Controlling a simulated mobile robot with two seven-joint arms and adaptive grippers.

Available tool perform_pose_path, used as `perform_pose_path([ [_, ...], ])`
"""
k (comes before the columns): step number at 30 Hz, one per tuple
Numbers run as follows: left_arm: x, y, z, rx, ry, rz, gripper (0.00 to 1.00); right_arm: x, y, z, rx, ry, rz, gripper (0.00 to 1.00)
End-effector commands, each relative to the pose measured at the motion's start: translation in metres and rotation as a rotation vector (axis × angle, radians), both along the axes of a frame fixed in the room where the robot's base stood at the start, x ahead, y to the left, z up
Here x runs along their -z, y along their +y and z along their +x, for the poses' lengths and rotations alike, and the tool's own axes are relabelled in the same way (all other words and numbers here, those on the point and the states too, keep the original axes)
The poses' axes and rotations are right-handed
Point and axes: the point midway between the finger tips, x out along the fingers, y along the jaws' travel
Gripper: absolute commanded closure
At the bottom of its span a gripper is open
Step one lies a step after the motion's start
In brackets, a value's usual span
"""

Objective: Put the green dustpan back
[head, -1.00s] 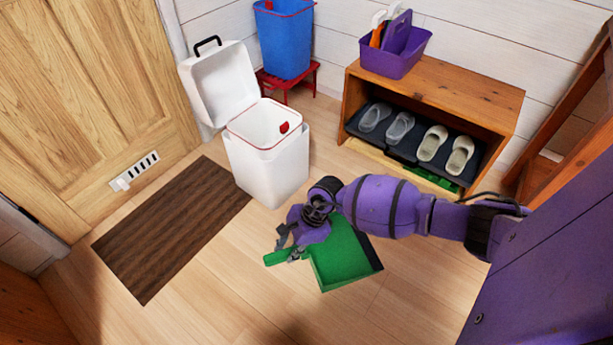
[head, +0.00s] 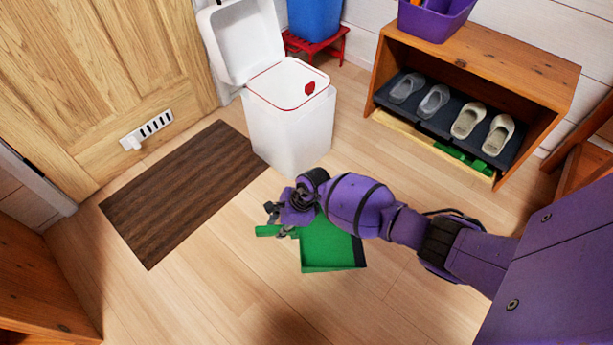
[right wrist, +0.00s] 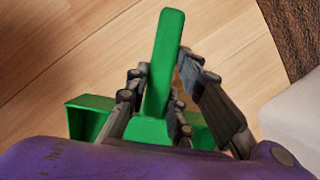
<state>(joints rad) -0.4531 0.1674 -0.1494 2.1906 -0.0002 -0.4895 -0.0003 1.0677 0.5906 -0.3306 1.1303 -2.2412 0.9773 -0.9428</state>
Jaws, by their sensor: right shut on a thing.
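The green dustpan (head: 330,250) is in my right gripper (head: 279,221), over the wooden floor at the middle of the head view. Its handle sticks out to the left of the fingers and its pan lies to the right, partly hidden behind my arm. In the right wrist view the green handle (right wrist: 163,65) stands between the fingers of the right gripper (right wrist: 165,95), which are shut around it. The head view does not make clear how high the pan is above the floor. My left gripper is not in view.
An open white bin (head: 290,125) stands behind my gripper, beside a brown mat (head: 180,190). A wooden shoe shelf (head: 500,65) at the upper right holds slippers, with a green item (head: 465,158) low beneath them. A purple caddy (head: 435,20) sits on top. Floor in front is clear.

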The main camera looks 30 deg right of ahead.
Motion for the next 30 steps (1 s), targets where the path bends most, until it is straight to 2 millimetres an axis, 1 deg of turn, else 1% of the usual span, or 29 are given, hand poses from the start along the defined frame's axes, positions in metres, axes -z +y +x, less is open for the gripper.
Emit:
perform_pose_path([
  [1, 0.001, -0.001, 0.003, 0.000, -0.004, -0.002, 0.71, 0.000, 0.004, 0.008, -0.001, -0.009, 0.002, 1.00],
  [5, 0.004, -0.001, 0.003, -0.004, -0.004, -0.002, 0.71, 0.005, 0.007, 0.012, -0.001, -0.009, 0.003, 1.00],
  [6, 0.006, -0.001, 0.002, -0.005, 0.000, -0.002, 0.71, 0.008, 0.009, 0.015, -0.001, -0.009, 0.003, 1.00],
  [12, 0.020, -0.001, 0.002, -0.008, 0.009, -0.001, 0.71, 0.035, 0.008, 0.014, -0.001, -0.008, 0.004, 1.00],
  [23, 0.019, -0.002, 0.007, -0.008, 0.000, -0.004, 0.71, 0.038, 0.007, 0.013, -0.003, -0.009, 0.003, 1.00],
  [24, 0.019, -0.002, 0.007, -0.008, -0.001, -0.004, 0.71, 0.038, 0.007, 0.013, -0.003, -0.008, 0.002, 0.75],
  [27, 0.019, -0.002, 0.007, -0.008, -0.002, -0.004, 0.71, 0.038, 0.007, 0.013, -0.003, -0.009, 0.003, 0.61],
  [28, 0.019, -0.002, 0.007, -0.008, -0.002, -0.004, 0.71, 0.038, 0.007, 0.013, -0.003, -0.008, 0.002, 0.60],
  [30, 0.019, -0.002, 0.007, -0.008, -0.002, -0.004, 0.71, 0.038, 0.007, 0.013, -0.003, -0.008, 0.002, 0.60],
])
